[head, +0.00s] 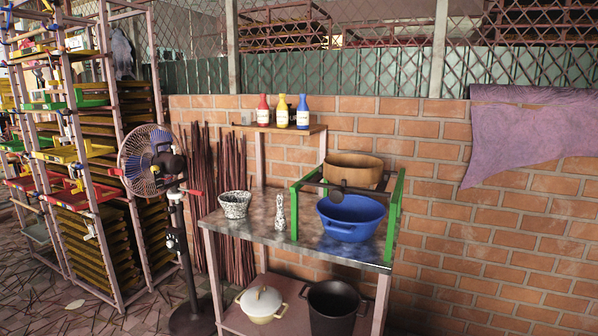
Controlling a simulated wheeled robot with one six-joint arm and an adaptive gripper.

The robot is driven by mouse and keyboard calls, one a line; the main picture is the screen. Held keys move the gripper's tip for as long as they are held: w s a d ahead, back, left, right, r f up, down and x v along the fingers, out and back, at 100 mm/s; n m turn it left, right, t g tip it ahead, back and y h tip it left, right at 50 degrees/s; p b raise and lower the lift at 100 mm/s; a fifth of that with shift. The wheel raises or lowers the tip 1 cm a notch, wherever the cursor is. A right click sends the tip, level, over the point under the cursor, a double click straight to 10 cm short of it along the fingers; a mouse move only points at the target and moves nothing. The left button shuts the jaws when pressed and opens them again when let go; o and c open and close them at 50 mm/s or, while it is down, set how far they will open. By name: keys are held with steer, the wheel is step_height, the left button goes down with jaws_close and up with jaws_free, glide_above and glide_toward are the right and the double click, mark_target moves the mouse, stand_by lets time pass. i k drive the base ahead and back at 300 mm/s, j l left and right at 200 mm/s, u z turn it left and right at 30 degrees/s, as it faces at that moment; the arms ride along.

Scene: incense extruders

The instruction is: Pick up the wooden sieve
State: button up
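The wooden sieve (354,168) is a round, light-brown, open-topped tub in the head view, right of centre. It sits upright, level with the top of a green frame (396,205) on the metal table (262,232), and appears to rest on the frame's dark cross bars. A blue basin (350,219) stands below it inside the frame. A dark round piece hangs in front, between sieve and basin; I cannot tell what it is. My gripper is not in view.
A speckled bowl (235,206) and a small speckled bottle (281,212) stand left of the frame. Red, yellow and blue bottles stand on a shelf (261,127) behind. A fan (152,160) stands at the table's left. Pots sit on the lower shelf. A brick wall is behind.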

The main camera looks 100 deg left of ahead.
mark_target(359, 170)
steer(key=u, duration=2.9)
